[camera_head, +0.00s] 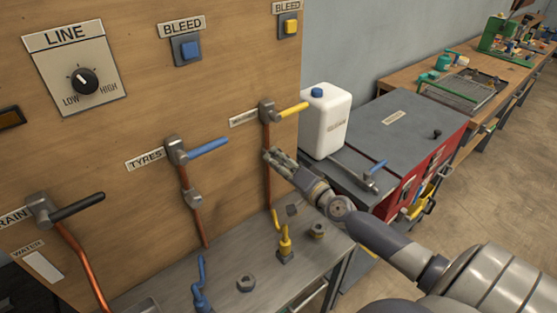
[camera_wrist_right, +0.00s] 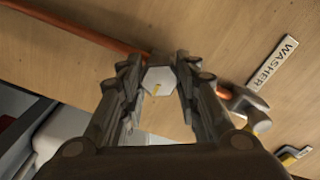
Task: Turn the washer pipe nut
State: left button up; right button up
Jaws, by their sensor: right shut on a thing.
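The washer pipe runs down the wooden board from a valve with a yellow lever (camera_head: 292,109). My right gripper (camera_head: 272,157) reaches the pipe below that valve, and its fingers mostly hide the nut there. In the right wrist view the pale hexagonal washer pipe nut (camera_wrist_right: 158,79) sits between the fingertips of my right gripper (camera_wrist_right: 157,85), which is shut on it. The copper pipe (camera_wrist_right: 85,30) leads away from it to the upper left. The WASHER label (camera_wrist_right: 272,63) is to the right. My left gripper is not in view.
The TYRES pipe with its blue lever (camera_head: 207,148) is to the left on the board. Loose fittings, including a grey nut (camera_head: 246,284) and a yellow fitting (camera_head: 285,245), stand on the bench below. A white jug (camera_head: 325,122) stands on the cabinet at right.

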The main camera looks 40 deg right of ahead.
jog(key=m, duration=0.5)
jog(key=shift+m, duration=0.4)
dwell(0.4)
jog(key=o, duration=1.1)
jog(key=shift+d, duration=0.1)
jog(key=shift+c, duration=0.2)
jog(key=s, duration=1.2)
jog(key=shift+d, duration=0.45)
